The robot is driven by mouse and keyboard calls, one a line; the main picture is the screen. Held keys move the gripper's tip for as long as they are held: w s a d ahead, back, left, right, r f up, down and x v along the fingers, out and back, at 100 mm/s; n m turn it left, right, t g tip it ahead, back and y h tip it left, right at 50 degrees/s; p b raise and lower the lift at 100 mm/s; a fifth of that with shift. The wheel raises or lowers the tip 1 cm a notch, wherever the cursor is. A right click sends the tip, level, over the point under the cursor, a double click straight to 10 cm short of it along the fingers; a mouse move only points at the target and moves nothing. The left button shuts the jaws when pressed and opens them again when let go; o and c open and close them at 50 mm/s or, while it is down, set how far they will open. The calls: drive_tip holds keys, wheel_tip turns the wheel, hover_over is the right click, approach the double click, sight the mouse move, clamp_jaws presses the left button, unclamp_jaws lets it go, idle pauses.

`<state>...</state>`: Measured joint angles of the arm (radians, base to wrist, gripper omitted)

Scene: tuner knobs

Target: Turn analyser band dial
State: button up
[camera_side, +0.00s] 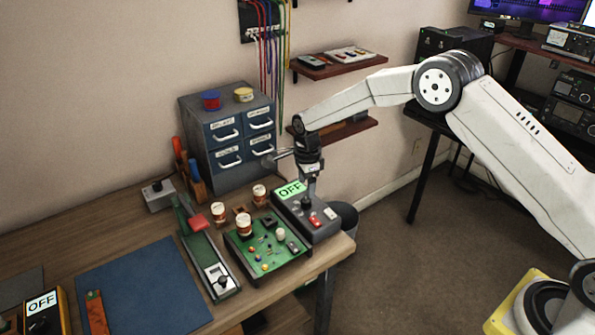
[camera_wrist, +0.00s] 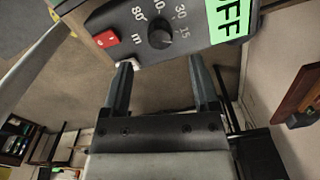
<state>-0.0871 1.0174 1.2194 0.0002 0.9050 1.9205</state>
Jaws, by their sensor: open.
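The analyser (camera_side: 318,232) is a dark grey box with a lit green display reading OFF at the table's right end. It also shows upside down at the top of the wrist view (camera_wrist: 197,42). Its black round band dial (camera_wrist: 160,34) has white marks around it, among them 80, 30, 15 and an m. My gripper (camera_side: 309,190) is over the analyser in the side view. In the wrist view my gripper (camera_wrist: 162,64) has its two fingers wide apart, with nothing between them. The dial lies beyond the fingertips, roughly centred between them. Contact cannot be told in the side view.
A red switch (camera_wrist: 107,38) sits beside the dial. A green tray of small parts (camera_side: 262,262) and several orange-and-white jars stand left of the analyser. A drawer cabinet (camera_side: 228,140) stands behind. Another box with an OFF display (camera_side: 42,303) is at far left.

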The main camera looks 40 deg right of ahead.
sight(306, 200)
drive_tip(key=shift+f, duration=2.65)
drive_tip(key=shift+c, duration=0.3)
clamp_jaws()
